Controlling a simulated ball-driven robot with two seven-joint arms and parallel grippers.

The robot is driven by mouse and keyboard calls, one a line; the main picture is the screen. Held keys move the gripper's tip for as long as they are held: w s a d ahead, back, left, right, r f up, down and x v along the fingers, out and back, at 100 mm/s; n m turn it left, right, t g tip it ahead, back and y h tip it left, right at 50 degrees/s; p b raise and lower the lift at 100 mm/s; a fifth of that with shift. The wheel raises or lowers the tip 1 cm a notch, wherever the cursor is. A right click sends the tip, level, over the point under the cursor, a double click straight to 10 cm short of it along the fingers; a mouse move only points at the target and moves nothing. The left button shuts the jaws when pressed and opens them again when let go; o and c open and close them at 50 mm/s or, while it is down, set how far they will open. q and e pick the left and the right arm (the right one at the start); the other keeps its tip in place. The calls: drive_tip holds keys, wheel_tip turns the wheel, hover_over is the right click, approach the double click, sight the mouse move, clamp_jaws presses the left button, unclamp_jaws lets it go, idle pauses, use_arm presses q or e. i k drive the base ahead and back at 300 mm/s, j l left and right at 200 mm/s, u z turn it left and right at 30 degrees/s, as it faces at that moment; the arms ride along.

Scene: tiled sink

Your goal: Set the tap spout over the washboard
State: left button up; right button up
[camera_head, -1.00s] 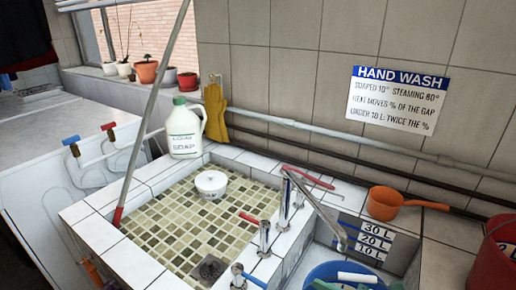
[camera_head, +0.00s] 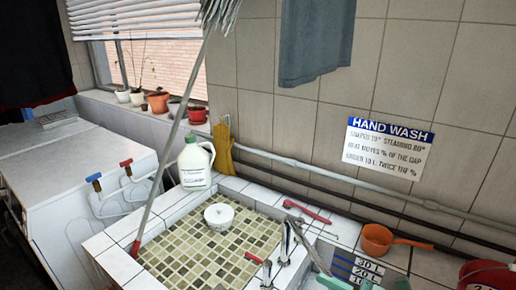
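The chrome tap (camera_head: 286,242) stands at the right rim of the tiled sink (camera_head: 113,262), near the bottom of the head view. Its spout (camera_head: 310,252) slants down to the right, away from the sink's tiled floor. A red lever (camera_head: 253,257) sits beside the tap on the sink side. I cannot make out a washboard; teal pieces (camera_head: 334,284) show at the bottom edge, cut off by the frame. Neither of my grippers is in view.
A white bowl (camera_head: 219,216) stands in the sink. A soap jug (camera_head: 194,164) and yellow gloves (camera_head: 223,150) are behind it. A long-handled broom or mop (camera_head: 163,172) leans across the left rim. An orange scoop (camera_head: 377,240) and a red bucket (camera_head: 487,275) are at right.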

sight(317, 259)
drive_tip(key=k+j, duration=0.15)
drive_tip(key=j, duration=0.15)
drive_tip(key=k+j, duration=0.15)
drive_tip(key=j, duration=0.2)
drive_tip(key=k+j, duration=0.1)
drive_tip(key=j, duration=0.2)
drive_tip(key=k+j, duration=0.15)
drive_tip(key=j, duration=0.15)
